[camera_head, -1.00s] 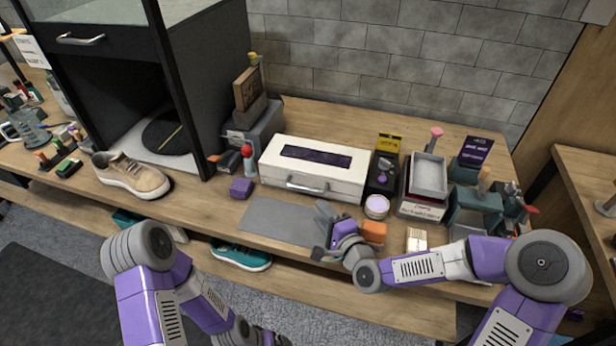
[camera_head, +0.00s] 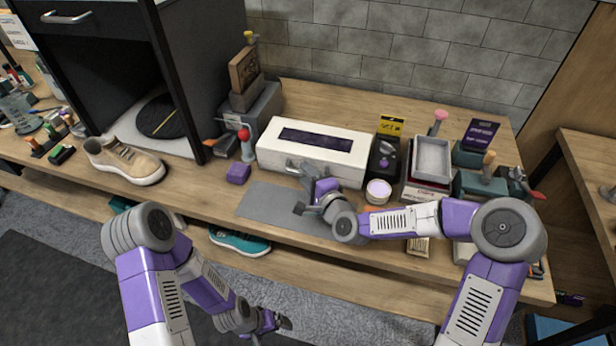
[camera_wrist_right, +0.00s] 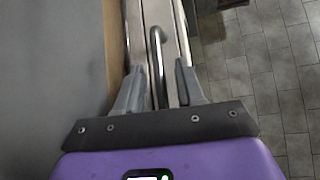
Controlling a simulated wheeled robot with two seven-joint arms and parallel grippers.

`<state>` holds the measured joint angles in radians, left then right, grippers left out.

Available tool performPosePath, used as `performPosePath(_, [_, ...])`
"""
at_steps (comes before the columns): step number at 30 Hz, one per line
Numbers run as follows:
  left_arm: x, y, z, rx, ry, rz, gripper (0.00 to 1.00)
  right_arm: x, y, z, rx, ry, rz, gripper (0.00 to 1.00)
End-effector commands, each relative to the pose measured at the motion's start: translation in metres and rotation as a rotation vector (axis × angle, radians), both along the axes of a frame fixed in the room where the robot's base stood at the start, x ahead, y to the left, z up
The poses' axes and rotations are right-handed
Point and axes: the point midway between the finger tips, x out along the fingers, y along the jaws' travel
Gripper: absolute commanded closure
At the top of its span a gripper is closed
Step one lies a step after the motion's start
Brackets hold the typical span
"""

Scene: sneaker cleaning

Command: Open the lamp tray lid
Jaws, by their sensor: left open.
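The lamp tray is a white box (camera_head: 348,154) with a dark purple panel (camera_head: 315,139) in its top, and its lid looks shut in the head view. Its front handle is mostly hidden there behind my right gripper (camera_head: 310,182), which is at the box's front. In the right wrist view the bar handle (camera_wrist_right: 156,48) lies between the parted fingers of my right gripper (camera_wrist_right: 160,68), which look open and not closed on it. My left gripper (camera_head: 268,322) is open and empty, low over the floor, away from the box.
A grey mat (camera_head: 262,205) lies before the box. A purple block (camera_head: 238,173) and red-topped bottle (camera_head: 246,146) stand left of it. A round jar (camera_head: 378,191), a dark box (camera_head: 383,160) and a grey tray (camera_head: 433,158) stand close on the right.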

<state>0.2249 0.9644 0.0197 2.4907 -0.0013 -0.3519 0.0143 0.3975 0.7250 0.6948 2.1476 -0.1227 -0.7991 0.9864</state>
Motion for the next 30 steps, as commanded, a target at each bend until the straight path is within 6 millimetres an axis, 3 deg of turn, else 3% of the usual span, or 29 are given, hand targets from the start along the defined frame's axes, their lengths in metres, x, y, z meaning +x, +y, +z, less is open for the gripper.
performPosePath(3, [0.0, 0.0, 0.0, 0.0, 0.0, 0.0, 0.05, 0.0, 0.0, 0.0, 0.0, 0.0, 0.0, 0.65])
performPosePath(10, [0.0, 0.0, 0.0, 0.0, 0.0, 0.0, 0.05, 0.0, 0.0, 0.0, 0.0, 0.0, 0.0, 1.0])
performPosePath(23, [0.0, 0.0, 0.003, 0.0, 0.0, 0.0, 0.05, 0.0, 0.001, 0.003, 0.003, 0.007, 0.002, 1.0])
performPosePath(30, [0.0, 0.0, 0.026, 0.0, 0.0, 0.0, 0.05, 0.003, 0.011, 0.021, 0.022, 0.069, 0.02, 1.0])
